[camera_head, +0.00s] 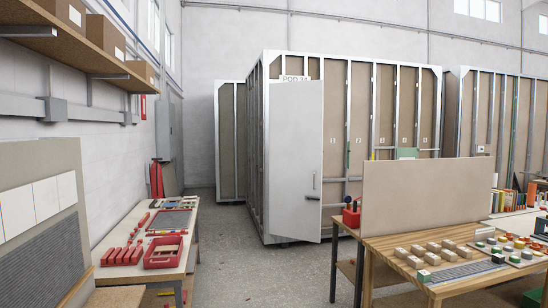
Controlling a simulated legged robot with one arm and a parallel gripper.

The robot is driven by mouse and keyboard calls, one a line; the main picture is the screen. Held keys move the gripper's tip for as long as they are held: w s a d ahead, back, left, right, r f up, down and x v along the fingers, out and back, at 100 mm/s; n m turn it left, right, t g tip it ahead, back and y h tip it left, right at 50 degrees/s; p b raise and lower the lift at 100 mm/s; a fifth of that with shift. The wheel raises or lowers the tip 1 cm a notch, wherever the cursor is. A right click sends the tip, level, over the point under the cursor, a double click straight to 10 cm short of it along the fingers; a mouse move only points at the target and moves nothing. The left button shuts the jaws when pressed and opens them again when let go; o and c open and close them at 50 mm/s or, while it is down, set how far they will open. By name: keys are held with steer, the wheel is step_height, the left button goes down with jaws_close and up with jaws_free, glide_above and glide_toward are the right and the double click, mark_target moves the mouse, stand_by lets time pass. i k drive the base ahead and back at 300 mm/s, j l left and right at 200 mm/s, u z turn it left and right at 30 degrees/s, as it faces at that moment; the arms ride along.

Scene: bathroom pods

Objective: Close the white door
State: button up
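The white door (295,150) is a tall, pale, flat panel at the near corner of the framed pod (391,110), left of the picture's middle. Its left edge is along the pod's corner post. Its right edge looks nearer to me, so the door appears to stand open, swung outward in front of the pod's side wall. A slim upright handle (314,180) and a small dark lever (312,197) are near its right edge. The doorway behind it is hidden. My gripper is not in view.
A workbench with red trays (164,252) stands at left. A wooden table (390,272) with a tan upright board (425,196) stands at right, close to the door's free edge. The grey floor (268,270) between them is clear. A shelf with boxes (65,12) hangs upper left.

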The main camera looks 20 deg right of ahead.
mark_target(296, 108)
steer(key=i+l+z, duration=0.4)
steer(key=i, duration=0.25)
steer(key=i+l+z, duration=0.25)
steer(key=i, duration=0.65)
steer(key=i+j+z, duration=0.1)
steer(key=i+z, duration=0.15)
steer(key=i, duration=4.25)
steer(key=i+u, duration=0.1)
steer(key=i, duration=0.5)
steer(key=i+l+u, duration=0.1)
steer(key=i, duration=0.5)
steer(key=i+l+u, duration=0.15)
steer(key=i, duration=0.45)
